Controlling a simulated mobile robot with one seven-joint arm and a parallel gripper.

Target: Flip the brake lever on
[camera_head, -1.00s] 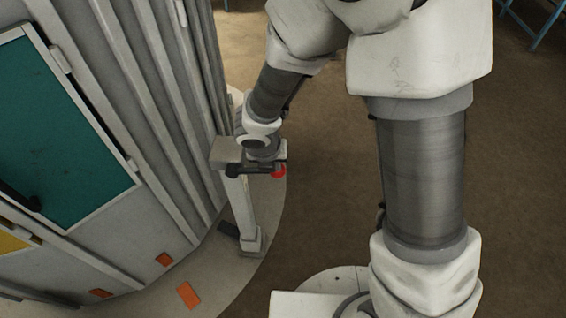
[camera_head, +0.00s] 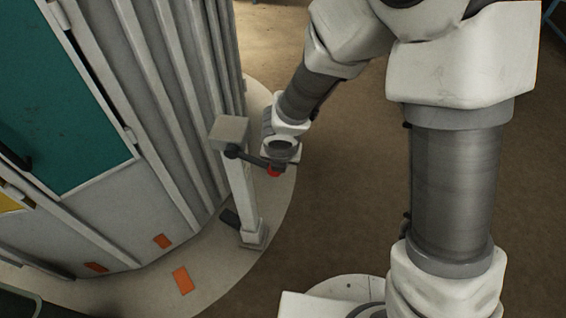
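The brake lever (camera_head: 249,158) is a dark arm on the grey box (camera_head: 228,131) at the top of a pale post (camera_head: 242,195). It slopes down to the right and ends in a red knob (camera_head: 273,172). My gripper (camera_head: 279,164) is at the knob end of the lever, right of the post. It hides part of the knob. The fingers are too small and covered to tell whether they are closed on it.
A ribbed grey wall with a teal panel (camera_head: 60,110) stands at the left. The post stands on a pale rounded platform (camera_head: 225,265) with orange patches (camera_head: 182,280). Brown floor (camera_head: 345,215) to the right is clear apart from my arm.

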